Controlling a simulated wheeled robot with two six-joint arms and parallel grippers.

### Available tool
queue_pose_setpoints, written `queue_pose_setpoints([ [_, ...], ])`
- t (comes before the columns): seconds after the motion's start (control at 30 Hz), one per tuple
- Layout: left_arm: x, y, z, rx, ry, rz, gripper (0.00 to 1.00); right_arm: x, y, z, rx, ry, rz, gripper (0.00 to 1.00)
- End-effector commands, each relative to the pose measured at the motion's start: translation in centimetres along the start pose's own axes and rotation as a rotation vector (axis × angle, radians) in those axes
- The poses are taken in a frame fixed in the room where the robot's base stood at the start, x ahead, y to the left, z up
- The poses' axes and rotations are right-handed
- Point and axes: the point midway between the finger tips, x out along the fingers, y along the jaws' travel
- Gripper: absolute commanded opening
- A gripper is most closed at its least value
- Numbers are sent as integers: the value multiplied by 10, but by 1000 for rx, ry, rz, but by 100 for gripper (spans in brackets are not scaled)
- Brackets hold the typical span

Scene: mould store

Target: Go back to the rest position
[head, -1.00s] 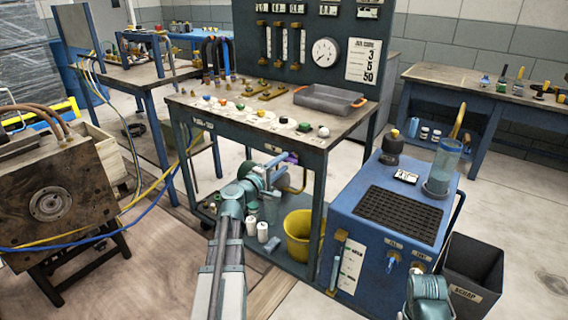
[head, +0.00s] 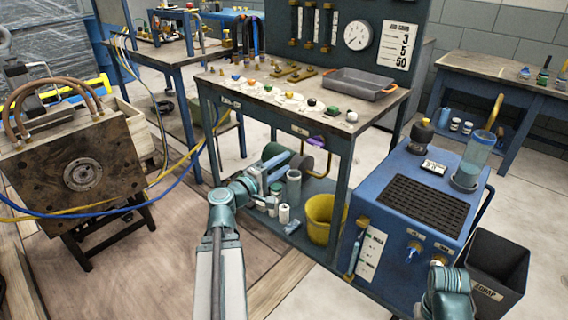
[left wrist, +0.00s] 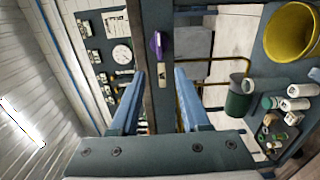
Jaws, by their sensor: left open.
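My left gripper (head: 284,166) is in front of the workbench, below the front edge of its top, at the end of the arm that rises from the bottom of the head view. In the left wrist view its two blue fingers (left wrist: 158,98) stand apart with nothing between them but a bench leg and a purple-handled thing (left wrist: 157,45) farther off. The gripper holds nothing. Its fingertips are hard to make out in the head view. Of my right arm, only a teal joint (head: 449,294) shows at the lower right; its gripper is out of view.
The workbench (head: 262,112) carries a grey tray (head: 360,84) and small coloured knobs. A yellow bucket (head: 322,218) and bottles stand on its lower shelf. A blue cart (head: 392,232) and a black scrap bin (head: 497,262) are at right, a mould block (head: 82,172) at left. Hoses cross the left side.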

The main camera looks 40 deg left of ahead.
Motion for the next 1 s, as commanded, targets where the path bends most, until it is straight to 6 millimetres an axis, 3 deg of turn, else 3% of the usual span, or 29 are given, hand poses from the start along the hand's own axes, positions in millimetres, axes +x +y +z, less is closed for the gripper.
queue_pose_setpoints([
  [0.37, 1, -1, 2, 2, -4, -3, 46, 0, 0, 0, 0, 0, 0, 50],
  [0.47, 10, -7, 19, 27, -49, -32, 46, 0, 0, 0, 0, 0, 0, 50],
  [0.57, 27, -25, 63, 92, -161, -107, 46, 0, 0, 0, 0, 0, 0, 50],
  [0.73, 46, -78, 173, 280, -457, -306, 46, 0, 0, 0, 0, 0, 0, 50],
  [0.9, 32, -135, 271, 506, -757, -516, 46, 0, 0, 0, 0, 0, 0, 50],
  [1.0, 12, -164, 315, 650, -918, -637, 46, 0, 0, 0, 0, 0, 0, 50],
])
